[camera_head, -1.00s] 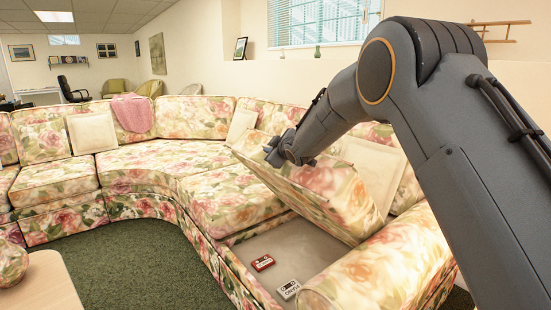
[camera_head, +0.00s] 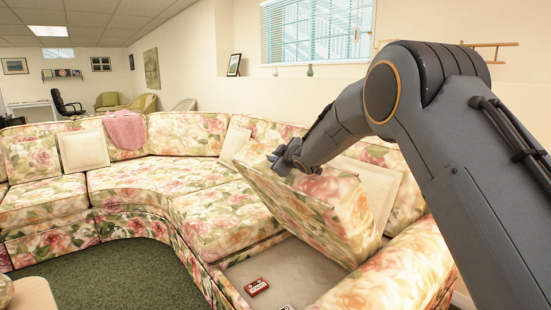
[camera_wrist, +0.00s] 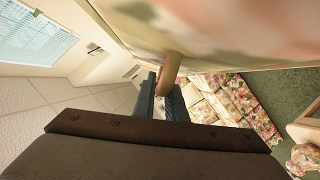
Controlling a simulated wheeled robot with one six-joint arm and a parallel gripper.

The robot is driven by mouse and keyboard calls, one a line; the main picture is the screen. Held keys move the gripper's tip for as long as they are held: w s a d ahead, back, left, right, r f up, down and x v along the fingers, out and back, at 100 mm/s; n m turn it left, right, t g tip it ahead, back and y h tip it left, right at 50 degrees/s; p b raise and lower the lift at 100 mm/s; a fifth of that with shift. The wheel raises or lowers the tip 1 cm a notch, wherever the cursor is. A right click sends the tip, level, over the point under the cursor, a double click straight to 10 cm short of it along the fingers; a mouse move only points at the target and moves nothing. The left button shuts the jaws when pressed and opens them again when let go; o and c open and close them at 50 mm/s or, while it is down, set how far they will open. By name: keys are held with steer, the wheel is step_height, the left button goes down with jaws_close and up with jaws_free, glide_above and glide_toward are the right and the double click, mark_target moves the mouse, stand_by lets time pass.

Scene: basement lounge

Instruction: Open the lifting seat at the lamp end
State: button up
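The lifting seat (camera_head: 305,205), a floral cushion panel at the right end of the sectional sofa, is tilted up steeply. Its raised edge is at my gripper (camera_head: 284,157), and a grey storage space (camera_head: 285,268) lies open beneath it. In the wrist view my gripper (camera_wrist: 165,100) has its two dark fingers close around a tan pull tab (camera_wrist: 171,70) at the edge of the seat (camera_wrist: 230,30). The fingertips are partly hidden by the tab. No lamp is clearly in view.
A red cassette (camera_head: 256,287) lies in the storage space, with a second one cut off by the lower edge. The floral armrest (camera_head: 390,275) stands close on the right. A cream pillow (camera_head: 372,185) is behind the seat. Green carpet (camera_head: 120,275) is clear at lower left.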

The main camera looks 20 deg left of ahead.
steer(key=shift+o, duration=0.6)
steer(key=shift+a+f, duration=0.1)
step_height(320, 180, up, 2)
glide_above(283, 179)
steer(key=shift+w, duration=0.15)
